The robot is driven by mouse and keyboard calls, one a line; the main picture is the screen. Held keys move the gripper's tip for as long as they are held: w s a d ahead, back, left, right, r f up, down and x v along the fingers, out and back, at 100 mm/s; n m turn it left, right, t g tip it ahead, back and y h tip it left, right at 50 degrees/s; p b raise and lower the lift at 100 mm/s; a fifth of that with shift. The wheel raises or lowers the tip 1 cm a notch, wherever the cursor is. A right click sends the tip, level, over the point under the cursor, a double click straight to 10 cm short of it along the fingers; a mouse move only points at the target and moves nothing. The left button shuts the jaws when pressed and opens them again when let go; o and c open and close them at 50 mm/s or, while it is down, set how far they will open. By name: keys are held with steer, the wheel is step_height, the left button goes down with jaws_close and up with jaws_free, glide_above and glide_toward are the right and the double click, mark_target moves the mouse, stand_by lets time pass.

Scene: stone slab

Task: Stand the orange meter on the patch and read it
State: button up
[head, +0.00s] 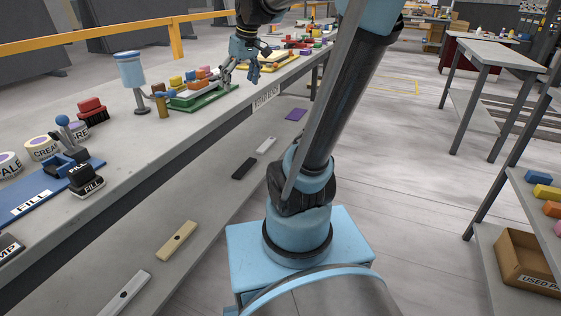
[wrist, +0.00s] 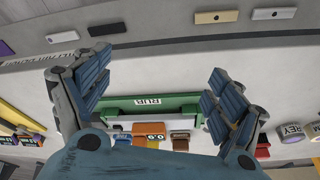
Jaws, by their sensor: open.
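My gripper (head: 240,74) is open and empty over the long grey bench, at the far side of a green tray (head: 208,98). In the wrist view its two blue-padded fingers (wrist: 160,72) are spread wide, with the green tray (wrist: 150,103) beyond and between them. An orange block-like thing (wrist: 148,131) with two dark round marks lies by this tray, partly hidden by my gripper. It may be the orange meter, but I cannot tell. Orange pieces (head: 198,84) also show at the tray in the head view. I cannot make out the patch.
A yellow tray (head: 268,62) lies farther along. A USED box (head: 528,264) sits on the right shelf. The aisle floor is mostly clear.

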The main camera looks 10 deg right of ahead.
steer(key=s+d+f+m+h, duration=0.1)
steer(key=s+d+f+m, duration=0.2)
steer(key=s+f, duration=0.7)
steer(key=s+d+f+m+h, duration=0.1)
steer(key=s+d+f+m, duration=0.2)
steer(key=s+d+f, duration=0.3)
steer(key=s+f, duration=0.4)
steer(key=s, duration=0.1)
steer(key=shift+s+g, duration=0.25)
steer(key=shift+g, duration=0.05)
steer(key=shift+w+f, duration=0.15)
steer(key=shift+w, duration=0.25)
